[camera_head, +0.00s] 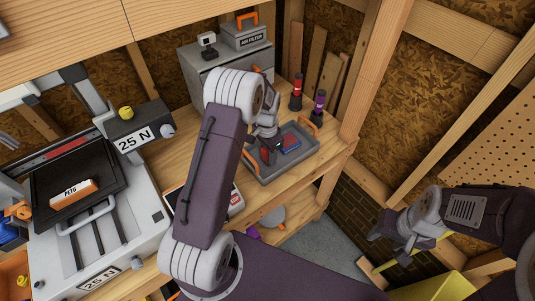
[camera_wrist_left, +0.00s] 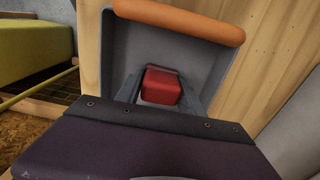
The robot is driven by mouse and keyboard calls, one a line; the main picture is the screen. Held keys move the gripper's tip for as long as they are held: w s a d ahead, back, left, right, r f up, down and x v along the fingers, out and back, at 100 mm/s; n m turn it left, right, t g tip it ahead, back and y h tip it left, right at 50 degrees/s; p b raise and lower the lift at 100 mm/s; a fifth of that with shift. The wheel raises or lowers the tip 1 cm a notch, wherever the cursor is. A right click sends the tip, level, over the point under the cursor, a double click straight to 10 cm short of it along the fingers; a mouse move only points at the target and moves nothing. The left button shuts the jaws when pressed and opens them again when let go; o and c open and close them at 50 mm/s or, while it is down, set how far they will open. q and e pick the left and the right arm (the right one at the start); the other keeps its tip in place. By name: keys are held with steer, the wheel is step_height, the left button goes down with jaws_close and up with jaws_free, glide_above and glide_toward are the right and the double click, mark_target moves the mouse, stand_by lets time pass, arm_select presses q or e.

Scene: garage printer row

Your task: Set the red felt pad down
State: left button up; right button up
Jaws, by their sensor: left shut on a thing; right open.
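The red felt pad (camera_wrist_left: 160,87) shows as a red block between the two fingers of my left gripper (camera_wrist_left: 160,96) in the left wrist view. My left gripper is shut on it, over the grey tray (camera_wrist_left: 218,62) with orange handles. In the head view my left gripper (camera_head: 268,150) points down into the tray (camera_head: 262,177) on the workbench; my own arm hides part of it. I cannot tell whether the pad touches the tray floor. My right gripper (camera_head: 384,238) is open, low at the right and away from the bench.
A grey cabinet (camera_head: 226,70) is at the back. A large machine marked 25 N (camera_head: 130,225) fills the left.

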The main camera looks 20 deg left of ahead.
arm_select(q)
steer(key=shift+s+f, duration=0.1)
steer(key=shift+f, duration=0.05)
steer(key=o, duration=1.2)
step_height(320, 180, up, 12)
steer(key=shift+r, duration=0.2)
steer(key=s+d+f+n, duration=0.1)
steer(key=s+n, duration=0.1)
steer(key=s, duration=0.4)
steer(key=s+d+f+n, duration=0.1)
steer(key=s+d+n, duration=0.1)
steer(key=s, duration=0.4)
steer(key=s+d+f+n+t, duration=0.1)
steer(key=s+d+n, duration=0.1)
steer(key=s, duration=0.5)
steer(key=shift+s, duration=0.1)
